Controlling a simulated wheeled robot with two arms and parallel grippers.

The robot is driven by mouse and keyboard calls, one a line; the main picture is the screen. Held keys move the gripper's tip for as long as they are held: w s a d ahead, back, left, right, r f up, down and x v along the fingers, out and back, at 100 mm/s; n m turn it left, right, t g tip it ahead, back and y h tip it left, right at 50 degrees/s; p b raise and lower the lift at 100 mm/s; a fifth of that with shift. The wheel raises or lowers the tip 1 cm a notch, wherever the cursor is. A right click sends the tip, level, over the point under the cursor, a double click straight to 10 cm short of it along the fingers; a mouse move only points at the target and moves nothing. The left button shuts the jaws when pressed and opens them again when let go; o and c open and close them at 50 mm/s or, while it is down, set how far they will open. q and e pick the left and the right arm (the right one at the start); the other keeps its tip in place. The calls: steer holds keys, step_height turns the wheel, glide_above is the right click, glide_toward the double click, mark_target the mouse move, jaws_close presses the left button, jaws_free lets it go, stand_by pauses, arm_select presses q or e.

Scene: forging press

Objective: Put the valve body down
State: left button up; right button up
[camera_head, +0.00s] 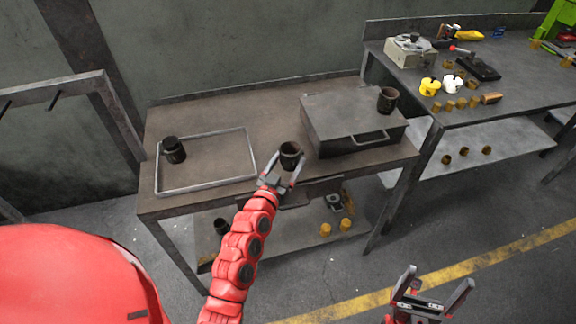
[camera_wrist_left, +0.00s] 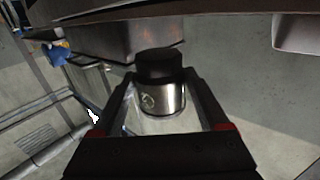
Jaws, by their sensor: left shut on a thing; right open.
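The valve body, a dark metal cup-like piece (camera_head: 290,152), is at the end of my left arm, between the tray and the grey box. My left gripper (camera_head: 282,180) is shut on it. In the left wrist view, the valve body (camera_wrist_left: 161,92) sits upright between the two fingers, with a dark upper part and a shiny lower band. I cannot tell whether it touches the table (camera_head: 225,115). My right gripper (camera_head: 433,288) is open and empty, low in front of the benches over the floor.
A similar dark piece (camera_head: 173,150) stands in the shallow metal tray (camera_head: 207,184). Another (camera_head: 388,99) stands on the grey box (camera_head: 340,112). The rest of the tray is empty. A second bench (camera_head: 530,92) with brass parts stands at right.

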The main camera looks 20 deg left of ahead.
mark_target(288, 168)
arm_select(q)
steer(key=shift+w+a, duration=0.15)
steer(key=shift+w, duration=0.45)
step_height(288, 168, down, 3)
steer(key=shift+f, duration=0.15)
steer(key=shift+s, duration=0.1)
steer(key=shift+f+b, duration=0.2)
steer(key=shift+b, duration=0.1)
steer(key=o, duration=1.2)
steer(key=shift+r, duration=0.1)
